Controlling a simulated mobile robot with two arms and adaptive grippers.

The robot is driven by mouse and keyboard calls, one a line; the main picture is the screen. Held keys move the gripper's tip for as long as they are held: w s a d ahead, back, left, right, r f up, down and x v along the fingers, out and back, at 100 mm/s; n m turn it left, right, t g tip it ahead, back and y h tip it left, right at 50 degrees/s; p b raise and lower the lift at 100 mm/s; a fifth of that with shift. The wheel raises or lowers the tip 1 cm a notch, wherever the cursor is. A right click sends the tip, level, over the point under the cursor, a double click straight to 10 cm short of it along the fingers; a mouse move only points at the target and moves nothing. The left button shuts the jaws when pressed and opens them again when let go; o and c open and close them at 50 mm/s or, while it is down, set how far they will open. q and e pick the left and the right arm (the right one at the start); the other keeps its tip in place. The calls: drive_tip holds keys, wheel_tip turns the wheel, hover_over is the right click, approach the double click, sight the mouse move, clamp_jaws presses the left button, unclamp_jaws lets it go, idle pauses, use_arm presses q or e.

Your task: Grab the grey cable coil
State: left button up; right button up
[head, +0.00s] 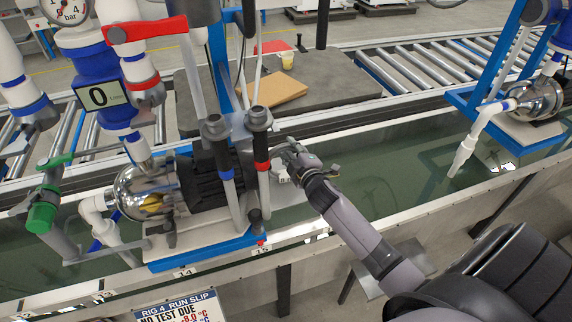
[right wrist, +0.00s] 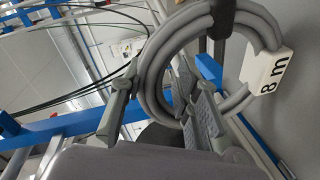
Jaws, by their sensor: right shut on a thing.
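The grey cable coil (right wrist: 156,60) shows large in the right wrist view, with several thick loops, a dark tie at the top and a white tag (right wrist: 267,75) reading 8 m. My right gripper (right wrist: 158,98) is shut on the near left side of the coil, with a finger on either side of the loops. In the head view my right gripper (head: 292,152) is beside the pump rig's grey hoses, above the water trough. The coil is mostly hidden or hard to make out there. My left gripper is not in view.
The pump rig (head: 204,254) with hoses and a red lever (head: 147,29) stands close left of my right gripper. A dark grey table (head: 335,84) behind holds a cardboard piece (head: 270,93) and a cup (head: 287,61). Another pump (head: 536,97) stands at right. Water (head: 400,170) lies between.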

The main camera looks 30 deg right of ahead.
clamp_jaws()
drive_tip(key=shift+r, duration=0.15)
drive_tip(key=shift+s+a+r, duration=0.1)
drive_tip(key=shift+r, duration=0.05)
